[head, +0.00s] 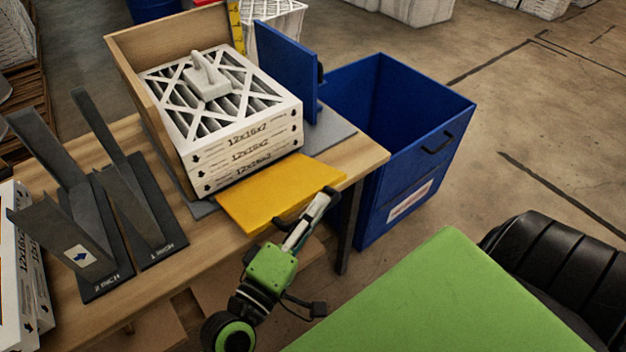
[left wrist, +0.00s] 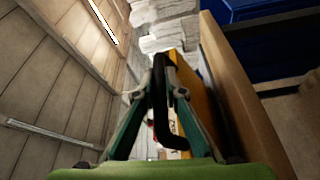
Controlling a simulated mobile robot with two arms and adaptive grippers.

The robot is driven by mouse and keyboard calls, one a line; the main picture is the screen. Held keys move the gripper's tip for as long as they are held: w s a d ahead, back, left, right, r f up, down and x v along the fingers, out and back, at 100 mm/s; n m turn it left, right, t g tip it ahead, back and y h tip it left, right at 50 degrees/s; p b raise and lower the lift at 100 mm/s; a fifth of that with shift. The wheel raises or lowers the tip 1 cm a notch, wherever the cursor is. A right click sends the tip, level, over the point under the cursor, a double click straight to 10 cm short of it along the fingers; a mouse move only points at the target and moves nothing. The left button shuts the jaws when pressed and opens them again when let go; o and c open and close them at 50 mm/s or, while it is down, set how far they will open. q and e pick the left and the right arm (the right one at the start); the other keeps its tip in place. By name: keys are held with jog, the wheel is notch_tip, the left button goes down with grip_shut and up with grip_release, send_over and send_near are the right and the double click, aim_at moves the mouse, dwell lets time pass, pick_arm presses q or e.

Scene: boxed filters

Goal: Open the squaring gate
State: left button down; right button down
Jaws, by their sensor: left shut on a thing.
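The yellow gate panel (head: 275,195) lies folded outward, close to flat, at the table's front edge before the filter stack. It also shows as a narrow yellow strip in the left wrist view (left wrist: 186,85). My left gripper (head: 324,197) is at the panel's front right corner. In the left wrist view its fingers (left wrist: 164,95) are closed around a black handle (left wrist: 160,75) beside the panel. The white boxed filters (head: 245,150) stand stacked behind the panel, with a pale handled block (head: 207,80) on top. My right gripper is not in view.
A wooden side board (head: 140,95) and an upright blue plate (head: 285,65) flank the stack. A blue bin (head: 400,150) stands right of the wooden table (head: 190,245). Dark grey slotted stands (head: 95,215) are on the table's left. Floor at right is open.

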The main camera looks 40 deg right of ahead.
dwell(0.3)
pick_arm(q)
jog(key=c, duration=2.1)
grip_release()
jog(key=v, duration=1.2)
jog(key=shift+s+d, duration=0.1)
jog(key=shift+s, duration=0.05)
